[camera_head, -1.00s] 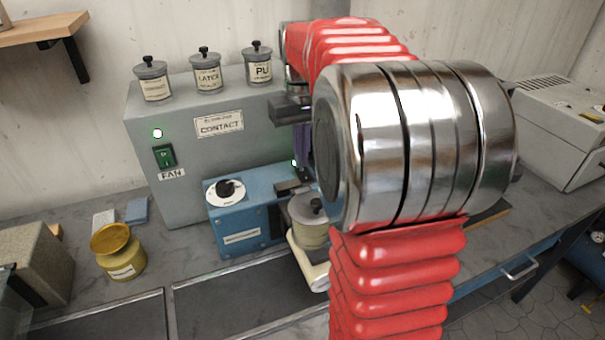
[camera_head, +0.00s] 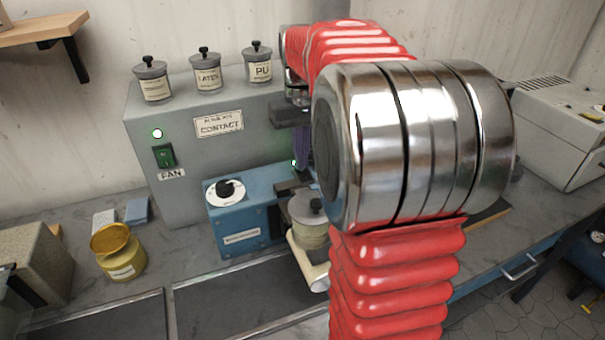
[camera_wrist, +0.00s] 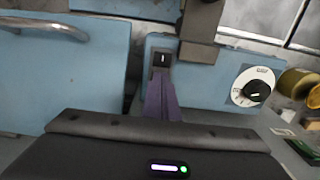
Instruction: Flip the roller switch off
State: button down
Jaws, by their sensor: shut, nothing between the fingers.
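The roller machine is a blue box (camera_head: 238,224) with a white dial and black knob (camera_head: 226,189) on its face. In the wrist view its blue panel (camera_wrist: 215,92) shows the roller switch (camera_wrist: 162,58), a small black rocker with a white mark. My gripper (camera_wrist: 161,76) is shut, its purple fingers empty, with the tips right at the lower edge of the switch in the picture. I cannot tell whether they touch it. In the head view my gripper (camera_head: 303,162) is partly hidden by my arm, and the switch is hidden. A small green light (camera_head: 294,163) glows beside the fingers.
A lidded pot (camera_head: 308,232) stands before the roller machine. A yellow jar (camera_head: 121,262) stands at left on the bench.

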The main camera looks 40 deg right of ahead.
jog(key=shift+f, duration=0.35)
dwell(0.3)
jog(key=shift+r, duration=0.1)
notch_tip(320, 180, up, 7)
dwell(1.2)
dwell(0.4)
jog(key=s+a+f+n+t, duration=0.1)
jog(key=s+a, duration=0.3)
jog(key=a, duration=0.3)
jog(key=s+a+f+n+t, duration=0.1)
jog(key=s+a+t, duration=0.15)
jog(key=a, duration=0.45)
jog(key=s+a+f+n+t, duration=0.1)
jog(key=s+a+f+t, duration=0.1)
jog(key=s+a+f, duration=0.5)
jog(key=shift+s+a, duration=0.75)
jog(key=shift+s, duration=0.55)
